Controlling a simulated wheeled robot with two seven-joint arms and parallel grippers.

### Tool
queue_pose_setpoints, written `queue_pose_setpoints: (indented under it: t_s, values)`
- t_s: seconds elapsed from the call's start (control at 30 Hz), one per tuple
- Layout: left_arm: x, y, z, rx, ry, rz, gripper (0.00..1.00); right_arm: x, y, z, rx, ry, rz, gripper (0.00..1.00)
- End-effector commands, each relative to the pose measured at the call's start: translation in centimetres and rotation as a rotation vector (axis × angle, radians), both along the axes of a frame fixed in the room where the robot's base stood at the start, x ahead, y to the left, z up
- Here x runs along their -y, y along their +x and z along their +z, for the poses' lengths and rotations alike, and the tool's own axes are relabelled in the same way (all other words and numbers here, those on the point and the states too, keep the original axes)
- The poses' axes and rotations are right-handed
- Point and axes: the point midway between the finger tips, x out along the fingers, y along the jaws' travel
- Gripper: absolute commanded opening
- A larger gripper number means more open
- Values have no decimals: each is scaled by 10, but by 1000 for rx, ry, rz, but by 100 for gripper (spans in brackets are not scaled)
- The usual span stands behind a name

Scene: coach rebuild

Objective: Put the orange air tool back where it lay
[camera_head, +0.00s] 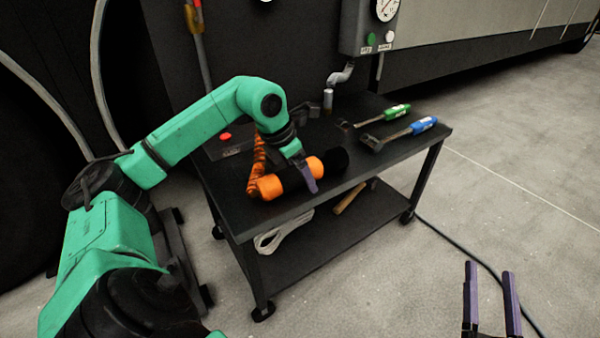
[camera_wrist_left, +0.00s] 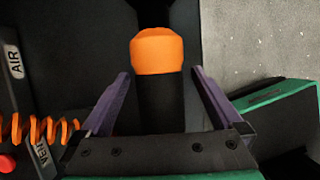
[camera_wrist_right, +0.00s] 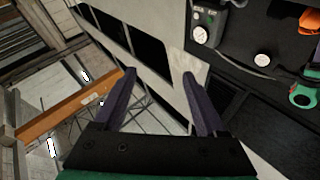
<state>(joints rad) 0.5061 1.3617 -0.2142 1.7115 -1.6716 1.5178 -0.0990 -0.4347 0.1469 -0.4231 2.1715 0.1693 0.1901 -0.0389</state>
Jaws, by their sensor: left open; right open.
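The orange air tool (camera_head: 271,187) lies on the black top of a cart (camera_head: 290,209), towards its near left part. It has orange end sections and a black middle, and an orange coiled hose (camera_head: 257,163) runs from it. My left gripper (camera_head: 303,175) is open over the tool. In the left wrist view, the tool's black body and an orange section (camera_wrist_left: 157,52) show between the spread fingers (camera_wrist_left: 161,76), with gaps on both sides. My right gripper (camera_head: 491,270) is open and empty, off the cart at the lower right; its fingers also show in the right wrist view (camera_wrist_right: 160,75).
A green-handled tool (camera_head: 396,112) and a blue-handled tool (camera_head: 422,125) lie at the cart's right end. A gauge box (camera_head: 367,28) stands behind. The lower shelf holds a white coil (camera_head: 283,231) and a wooden handle (camera_head: 349,198). A dark hose crosses the floor at right.

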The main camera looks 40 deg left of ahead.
Motion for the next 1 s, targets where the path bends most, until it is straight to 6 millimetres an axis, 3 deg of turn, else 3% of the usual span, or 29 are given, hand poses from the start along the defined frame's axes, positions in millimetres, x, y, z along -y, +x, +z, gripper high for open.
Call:
queue_pose_setpoints:
  t_s: [0.47, 0.8, 0.9, 1.0]
  values:
    - [-7, -17, 50, 4, 2, 2, 100, -10, -39, -113, -338, -54, 49, 74]
    - [-13, -36, 102, 5, 2, 2, 100, -14, -97, -194, -604, -91, 92, 74]
    - [-14, -41, 113, 6, 2, 2, 100, -15, -114, -211, -667, -99, 103, 74]
    - [-16, -47, 132, 7, 1, 2, 100, -15, -121, -213, -694, -106, 110, 74]
